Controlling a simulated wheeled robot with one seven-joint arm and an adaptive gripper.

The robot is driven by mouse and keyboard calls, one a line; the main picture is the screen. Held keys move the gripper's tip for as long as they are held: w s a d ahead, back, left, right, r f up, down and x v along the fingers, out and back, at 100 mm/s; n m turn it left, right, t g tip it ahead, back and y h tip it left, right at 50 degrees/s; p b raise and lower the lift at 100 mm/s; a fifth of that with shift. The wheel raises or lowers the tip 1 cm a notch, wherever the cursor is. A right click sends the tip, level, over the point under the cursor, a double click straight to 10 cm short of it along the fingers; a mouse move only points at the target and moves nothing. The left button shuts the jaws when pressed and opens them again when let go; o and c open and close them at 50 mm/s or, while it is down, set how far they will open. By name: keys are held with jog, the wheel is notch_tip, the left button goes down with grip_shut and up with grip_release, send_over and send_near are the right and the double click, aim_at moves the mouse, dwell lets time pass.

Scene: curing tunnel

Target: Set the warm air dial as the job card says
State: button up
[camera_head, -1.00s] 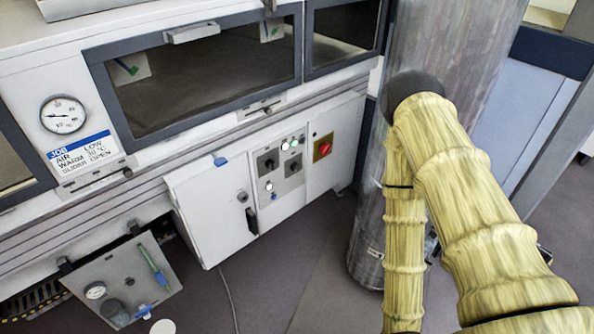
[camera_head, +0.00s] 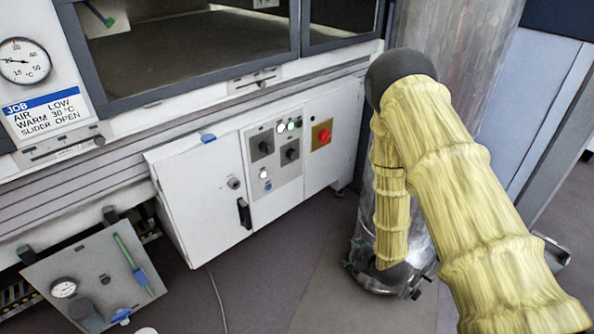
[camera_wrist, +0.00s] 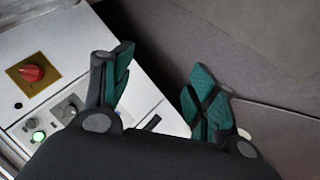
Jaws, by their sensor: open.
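The job card (camera_head: 42,112) reads AIR LOW, WARM 30 °C, SLIDER OPEN. A control panel (camera_head: 276,183) carries two dark knobs, a left one (camera_head: 262,146) and a right one (camera_head: 290,152), with small lit buttons. Their labels are too small to read, so I cannot tell which is the warm air dial. In the wrist view my gripper (camera_wrist: 165,78) is open and empty, with its teal fingers apart. One grey knob (camera_wrist: 69,112) and a green lit button (camera_wrist: 38,136) show left of the fingers, not touched.
A red knob on a yellow plate (camera_head: 322,134) sits right of the panel. A round °C gauge (camera_head: 22,62) is above the card. A slider (camera_head: 258,82) runs under the window. A tilted plate (camera_head: 95,285) hangs low left. Open floor lies before the cabinet.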

jog(key=w+a+n+t+y+b, duration=0.15)
jog(key=w+n+b, duration=0.35)
jog(key=w, duration=0.5)
jog(key=n+t+y+b, duration=0.3)
jog(key=n+y+b, duration=0.6)
jog(key=n+b, duration=0.7)
send_near(294, 156)
jog(key=shift+n+g+h, duration=0.25)
jog(key=shift+n, duration=0.45)
jog(key=b+x, duration=0.1)
jog(key=x, duration=0.1)
jog(key=b+x, duration=0.1)
jog(key=x, duration=0.2)
jog(key=b+x, duration=0.1)
jog(key=x, duration=0.2)
jog(key=shift+w+a+r, duration=0.15)
jog(key=shift+r, duration=0.15)
jog(key=c, duration=1)
